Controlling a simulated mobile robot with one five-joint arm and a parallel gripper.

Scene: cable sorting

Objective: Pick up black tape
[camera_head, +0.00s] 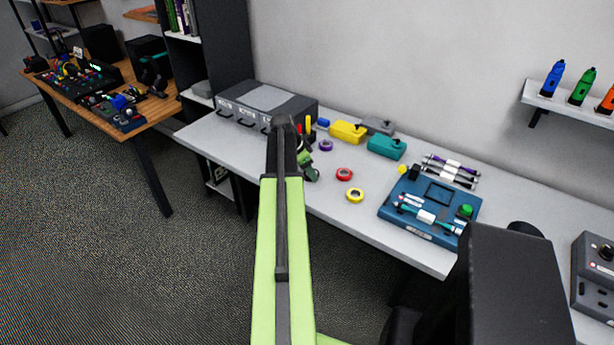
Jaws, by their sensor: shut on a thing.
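My gripper (306,163) is at the end of my green arm, low over the white table, left of the tape rolls. It is shut on a small dark thing, seemingly the black tape (312,175), partly hidden by the arm and jaws. I cannot tell whether the tape touches the table. A purple tape (326,145), a red tape (344,174) and a yellow tape (355,195) lie flat to the right of my gripper.
A grey drawer box (270,99) stands behind my gripper. Yellow (347,131) and teal (387,147) cases lie farther back. A blue tray (395,212) with cables lies to the right on the white table (380,242). A wooden desk (160,110) with equipment is at far left.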

